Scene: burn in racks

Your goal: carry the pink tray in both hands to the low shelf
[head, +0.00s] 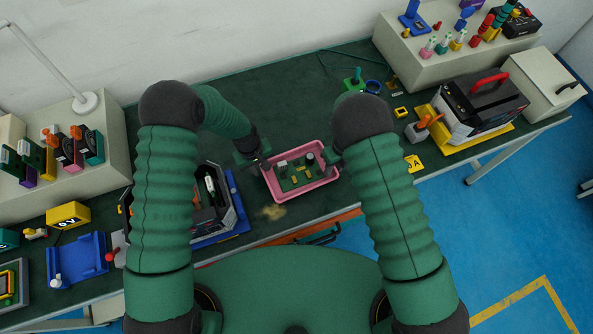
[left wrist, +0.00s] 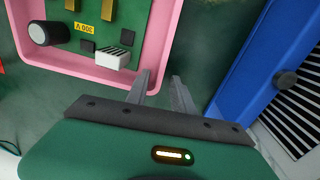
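The pink tray (head: 276,190) lies on the dark green bench top in front of me. It holds a green circuit board with a black cylinder, a ribbed light block and brass-coloured parts. My left gripper (head: 264,163) is at the tray's left edge. In the left wrist view its two fingers (left wrist: 160,80) are apart, with their tips at the corner of the pink tray (left wrist: 165,45); I cannot tell whether they touch the rim. My right gripper (head: 330,159) is by the tray's right edge, largely hidden by my forearm, so its fingers are unclear. No low shelf is identifiable.
A blue-based device (head: 232,208) stands close left of the tray and also shows in the left wrist view (left wrist: 240,65). A yellow tag (head: 414,163) and a tester with a red handle (head: 482,100) are to the right. Blue floor (head: 440,240) lies beyond the bench edge.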

